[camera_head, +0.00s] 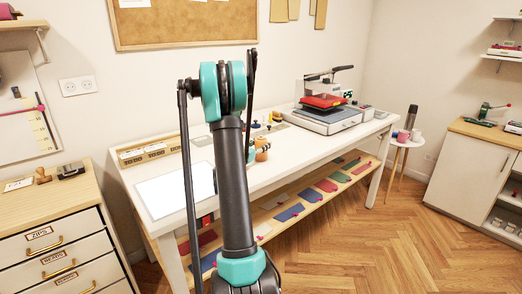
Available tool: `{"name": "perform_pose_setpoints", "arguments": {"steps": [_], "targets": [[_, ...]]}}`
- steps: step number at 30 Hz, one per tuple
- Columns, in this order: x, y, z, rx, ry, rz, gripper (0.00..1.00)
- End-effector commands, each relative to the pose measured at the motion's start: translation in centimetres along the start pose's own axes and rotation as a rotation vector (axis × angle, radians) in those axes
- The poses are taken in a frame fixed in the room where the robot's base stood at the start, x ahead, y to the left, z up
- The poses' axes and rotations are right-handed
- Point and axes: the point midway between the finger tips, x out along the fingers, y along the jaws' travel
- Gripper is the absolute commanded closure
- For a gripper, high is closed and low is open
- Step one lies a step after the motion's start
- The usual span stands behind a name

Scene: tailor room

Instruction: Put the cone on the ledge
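A small yellow, cone-like item (269,118) stands on the white worktable (300,160), beyond my arm; it is too small to be sure it is the cone. A brown-orange rounded item (262,143) shows just right of my arm, beside a teal part (252,155) that seems to belong to my wrist or gripper. My raised arm hides most of that spot, so my fingers and any hold on the brown-orange item cannot be made out. A wooden lower shelf (268,232) runs under the worktable; I cannot tell whether it is the ledge.
A heat press (325,115) stands at the table's far right end. A white sheet (174,190) and a wooden box (150,152) lie at the left. Drawers (50,245) stand left, a small round stool (405,142) right. Wooden floor (375,245) is clear at right.

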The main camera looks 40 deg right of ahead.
Motion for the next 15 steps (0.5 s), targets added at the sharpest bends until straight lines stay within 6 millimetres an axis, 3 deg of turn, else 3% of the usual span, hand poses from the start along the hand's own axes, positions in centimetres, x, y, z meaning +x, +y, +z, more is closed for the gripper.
{"name": "perform_pose_setpoints", "arguments": {"steps": [1,8,15], "targets": [[-0.01,0.00,0.00,0.000,0.000,0.000,0.63],[-0.02,0.00,0.01,0.000,0.000,0.000,0.92],[-0.01,0.00,0.10,0.000,0.000,0.000,0.93]]}}
